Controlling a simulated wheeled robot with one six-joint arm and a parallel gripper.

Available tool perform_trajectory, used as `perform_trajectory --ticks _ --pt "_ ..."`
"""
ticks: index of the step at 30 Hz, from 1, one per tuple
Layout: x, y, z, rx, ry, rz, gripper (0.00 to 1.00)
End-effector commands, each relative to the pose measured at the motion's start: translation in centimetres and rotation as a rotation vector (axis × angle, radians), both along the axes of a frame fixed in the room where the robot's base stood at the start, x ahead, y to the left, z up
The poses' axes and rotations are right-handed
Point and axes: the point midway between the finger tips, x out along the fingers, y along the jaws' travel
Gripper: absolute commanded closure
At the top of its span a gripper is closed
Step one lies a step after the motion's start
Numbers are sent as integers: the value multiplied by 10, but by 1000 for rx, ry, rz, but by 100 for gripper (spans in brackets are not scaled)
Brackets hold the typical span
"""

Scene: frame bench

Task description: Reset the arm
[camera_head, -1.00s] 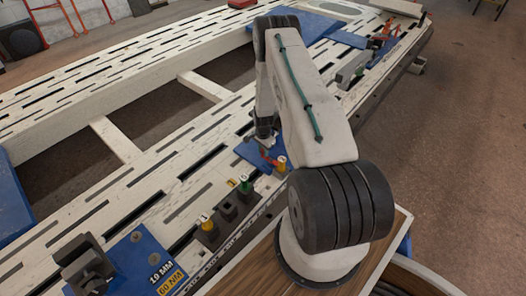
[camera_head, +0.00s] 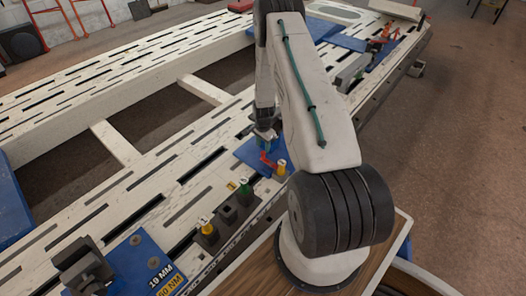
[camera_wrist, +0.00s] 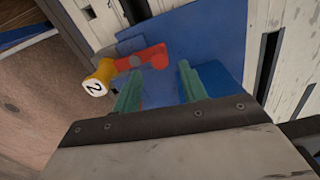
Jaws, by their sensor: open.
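My gripper (camera_head: 265,138) hangs over a blue plate (camera_head: 248,153) on the frame bench (camera_head: 150,165). In the wrist view, my gripper (camera_wrist: 158,88) shows two green fingers, spread apart with nothing between them. A red lever-like part (camera_wrist: 143,58) lies on the blue plate (camera_wrist: 205,38) just beyond the fingertips, apart from them as far as I can tell. A yellow cylinder (camera_wrist: 99,77) marked 2 stands at its left end. In the head view the red part (camera_head: 268,160) and yellow cylinder (camera_head: 282,167) show beside the gripper.
A black block (camera_head: 231,207) holds a green cylinder (camera_head: 244,186) and a yellow cylinder (camera_head: 206,226) at the bench's near edge. A dark clamp (camera_head: 82,265) and a blue plate (camera_head: 143,258) with torque markings stand at lower left. Red parts (camera_head: 384,36) lie at the far right.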

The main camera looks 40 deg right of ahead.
Motion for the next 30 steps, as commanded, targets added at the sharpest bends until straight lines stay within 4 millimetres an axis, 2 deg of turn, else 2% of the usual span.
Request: perform_trajectory --ticks 2,6,25,28,30 --pt "0 0 10 0 0 0 58" --pt "0 0 16 1 1 0 58" --pt "-1 1 16 3 4 23 58" --pt "-10 7 16 30 41 94 58" --pt "-30 21 12 77 94 159 58"
